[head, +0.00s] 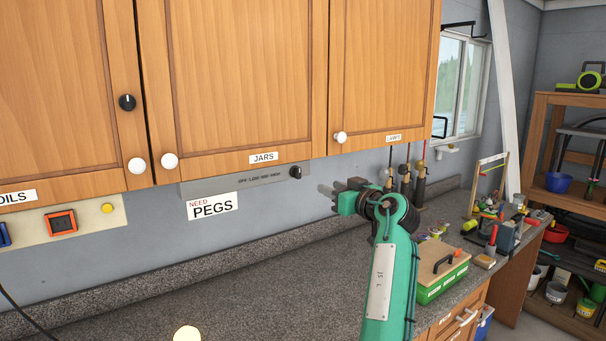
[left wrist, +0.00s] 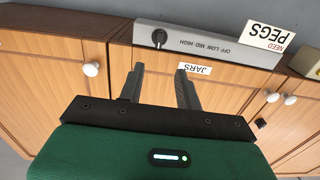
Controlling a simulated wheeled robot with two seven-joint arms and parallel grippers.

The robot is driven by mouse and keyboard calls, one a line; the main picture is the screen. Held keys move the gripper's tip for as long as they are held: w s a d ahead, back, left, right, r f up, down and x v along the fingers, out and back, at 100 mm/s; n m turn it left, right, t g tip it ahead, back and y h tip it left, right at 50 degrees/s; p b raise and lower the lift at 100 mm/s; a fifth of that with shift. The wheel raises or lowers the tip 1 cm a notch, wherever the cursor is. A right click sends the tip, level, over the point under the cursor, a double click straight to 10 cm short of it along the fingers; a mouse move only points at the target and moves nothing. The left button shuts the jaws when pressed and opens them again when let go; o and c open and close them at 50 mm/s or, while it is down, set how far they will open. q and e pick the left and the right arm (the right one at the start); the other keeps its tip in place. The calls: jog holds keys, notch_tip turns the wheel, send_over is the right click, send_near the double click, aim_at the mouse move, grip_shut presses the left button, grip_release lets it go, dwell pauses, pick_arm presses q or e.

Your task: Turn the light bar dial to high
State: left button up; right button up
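The light bar (head: 215,187) is a grey strip under the wall cabinets, printed OFF, LOW, MID, HIGH. Its black dial (head: 296,172) is at the right end in the head view. In the left wrist view, the dial (left wrist: 159,37) is at the upper middle, on the grey bar (left wrist: 205,46); its setting is too small to tell. My left gripper (head: 339,187) is right of the dial in the head view. In the left wrist view it (left wrist: 160,70) is open and empty, its fingers pointing towards the bar and apart from the dial. My right gripper is out of view.
Wooden cabinets (head: 235,75) with white knobs hang above the bar. A NEED PEGS sign (head: 212,206) is below it. Tools (head: 405,178) hang on the wall to the right. A green box (head: 440,285) stands on the counter; the counter (head: 230,280) below the bar is mostly clear.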

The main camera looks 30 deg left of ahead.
pick_arm(q)
jog(key=p, duration=0.7)
send_near(300, 171)
jog(key=x, duration=0.7)
jog(key=shift+a+r, duration=0.2)
jog(key=shift+a, duration=0.05)
jog(key=shift+w+a+f, duration=0.1)
jog(key=shift+w+a, duration=0.15)
jog(key=shift+a, duration=0.15)
grip_shut()
